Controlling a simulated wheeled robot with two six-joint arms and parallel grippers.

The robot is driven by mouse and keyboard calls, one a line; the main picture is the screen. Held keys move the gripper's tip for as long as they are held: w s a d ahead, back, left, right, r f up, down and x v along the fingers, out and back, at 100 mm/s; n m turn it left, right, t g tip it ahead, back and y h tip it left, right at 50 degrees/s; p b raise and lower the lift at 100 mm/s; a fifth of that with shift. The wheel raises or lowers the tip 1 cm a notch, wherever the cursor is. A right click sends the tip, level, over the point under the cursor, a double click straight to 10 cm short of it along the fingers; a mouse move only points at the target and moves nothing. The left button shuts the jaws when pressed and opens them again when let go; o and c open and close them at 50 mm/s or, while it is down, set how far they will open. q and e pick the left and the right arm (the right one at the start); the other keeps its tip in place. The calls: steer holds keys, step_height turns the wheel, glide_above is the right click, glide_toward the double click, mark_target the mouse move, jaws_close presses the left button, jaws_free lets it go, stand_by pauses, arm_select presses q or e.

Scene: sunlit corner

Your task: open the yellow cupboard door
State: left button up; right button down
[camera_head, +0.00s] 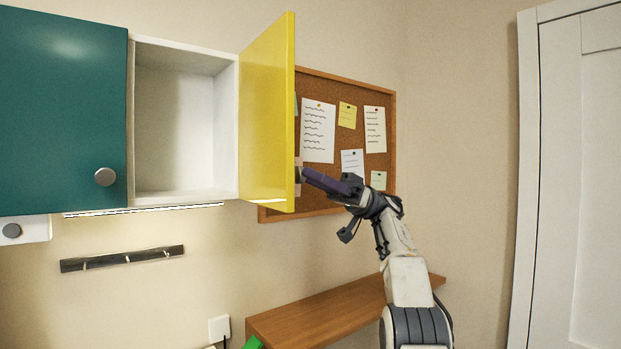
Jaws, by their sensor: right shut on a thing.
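The yellow cupboard door (265,115) stands swung wide open, hinged on the right side of the white cupboard (187,197). The cupboard's inside shows and looks empty. My right gripper (302,174) is at the outer face of the yellow door, near its lower free edge. It is shut on the door's handle, which is mostly hidden by the fingers and the door edge. My left gripper is not in view.
A teal door (62,110) with a round knob (105,176) is closed at the left. A corkboard (345,95) with pinned notes hangs behind the yellow door. A wooden shelf (320,312) lies below my right arm. A white door (580,180) stands at the right.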

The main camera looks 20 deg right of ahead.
steer(key=shift+f, duration=0.35)
steer(key=c, duration=0.5)
jaws_free()
steer(key=shift+w, duration=0.15)
steer(key=shift+r, duration=0.15)
steer(key=s+d+r+p, duration=0.2)
steer(key=s+r, duration=0.1)
steer(key=s+d+r+p, duration=0.2)
steer(key=s+d+r, duration=0.1)
steer(key=r, duration=0.1)
steer(key=s+d+r+p, duration=0.2)
steer(key=s+r, duration=0.1)
steer(key=shift+d+r, duration=0.3)
steer(key=shift+r, duration=0.1)
steer(key=shift+c, duration=0.3)
